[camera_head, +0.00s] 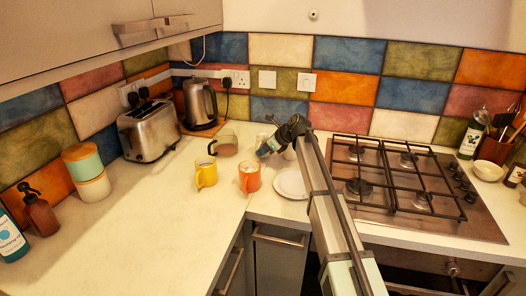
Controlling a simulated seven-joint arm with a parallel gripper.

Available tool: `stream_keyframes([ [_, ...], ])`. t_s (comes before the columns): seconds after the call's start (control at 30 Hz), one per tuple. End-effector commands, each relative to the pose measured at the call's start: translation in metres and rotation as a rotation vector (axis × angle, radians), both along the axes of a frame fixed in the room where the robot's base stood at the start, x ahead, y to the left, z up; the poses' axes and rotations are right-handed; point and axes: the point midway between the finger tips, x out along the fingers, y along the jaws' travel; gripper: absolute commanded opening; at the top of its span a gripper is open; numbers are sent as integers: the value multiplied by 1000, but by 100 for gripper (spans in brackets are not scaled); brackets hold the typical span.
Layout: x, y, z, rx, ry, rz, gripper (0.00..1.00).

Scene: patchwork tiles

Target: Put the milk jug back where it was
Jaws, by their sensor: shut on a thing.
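My gripper (264,151) reaches over the back of the counter, left of the hob, with its fingers pointing down and left. It is shut on a small pale thing (262,138) at its tip, which seems to be the milk jug. The gripper hides much of it, and I cannot tell whether it touches the counter. Another pale shape (289,154) shows partly behind my gripper. An orange mug (249,180) and a yellow mug (206,174) stand in front. A green-grey mug (227,148) is left of the gripper. A white plate (291,184) lies to the right.
The gas hob (440,222) with its raised grates is to the right. A kettle (200,104) and a toaster (150,130) stand back left. Canisters (92,188) and a brown pump bottle (40,213) are at the left. The front left counter (150,235) is clear.

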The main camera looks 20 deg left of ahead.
Motion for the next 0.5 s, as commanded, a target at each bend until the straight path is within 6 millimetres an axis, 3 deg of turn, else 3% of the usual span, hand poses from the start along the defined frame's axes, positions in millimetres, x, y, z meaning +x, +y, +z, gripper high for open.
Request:
stream_keyframes([
  [0.1,0,0,-2,1,0,0,0],
  [0.13,0,0,-3,0,0,0,12],
  [0.37,0,0,-2,0,0,0,34],
  [0.5,0,0,-2,0,0,0,35],
])
